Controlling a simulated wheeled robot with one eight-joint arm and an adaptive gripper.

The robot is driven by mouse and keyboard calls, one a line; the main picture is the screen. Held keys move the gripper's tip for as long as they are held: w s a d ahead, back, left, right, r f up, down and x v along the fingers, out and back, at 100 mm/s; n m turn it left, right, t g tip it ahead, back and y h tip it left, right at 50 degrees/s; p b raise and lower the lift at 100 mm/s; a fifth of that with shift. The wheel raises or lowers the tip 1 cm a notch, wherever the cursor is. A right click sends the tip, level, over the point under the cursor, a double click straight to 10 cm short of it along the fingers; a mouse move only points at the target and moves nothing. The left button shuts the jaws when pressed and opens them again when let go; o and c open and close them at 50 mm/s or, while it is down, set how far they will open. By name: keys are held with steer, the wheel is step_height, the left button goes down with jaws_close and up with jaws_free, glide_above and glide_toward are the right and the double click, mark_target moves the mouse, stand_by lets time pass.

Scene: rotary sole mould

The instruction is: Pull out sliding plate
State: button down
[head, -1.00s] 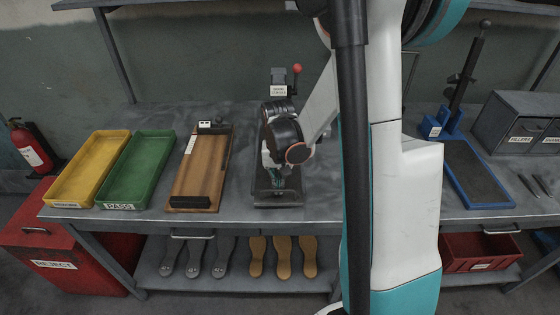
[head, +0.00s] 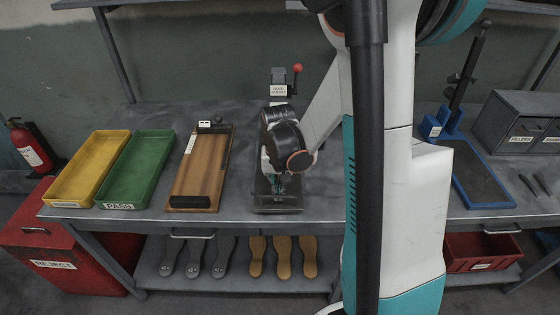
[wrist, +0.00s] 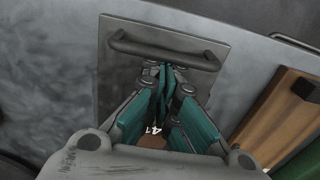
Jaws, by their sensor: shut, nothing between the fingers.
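The sliding plate is a flat grey plate (wrist: 120,75) with a dark bar handle (wrist: 205,62) across its end in the wrist view. In the head view the plate (head: 278,208) lies low at the front of the dark mould device, near the bench's front edge. My gripper (wrist: 165,72) is shut, its fingertips close together at the middle of the bar. It is not gripping the bar; I cannot tell whether the fingertips press against it. In the head view my gripper (head: 278,185) points down over the plate, and my wrist hides much of the device.
A wooden board with a dark block (head: 203,170) lies left of the device, then a green tray (head: 137,170) and a yellow tray (head: 90,168). A red-knobbed lever (head: 297,69) stands behind. A blue-framed station (head: 480,175) is at right. Air before the bench is free.

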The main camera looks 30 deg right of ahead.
steer(key=s+a, duration=1)
steer(key=s, duration=0.5)
steer(key=shift+s+a+f+b, duration=0.15)
steer(key=shift+s+a+b, duration=0.05)
steer(key=shift+s+b, duration=0.2)
stand_by(1.8)
step_height(320, 180, up, 8)
steer(key=p, duration=0.7)
steer(key=shift+w+d, duration=0.15)
steer(key=shift+w, duration=0.25)
steer(key=shift+w+r, duration=0.1)
steer(key=shift+r, duration=0.1)
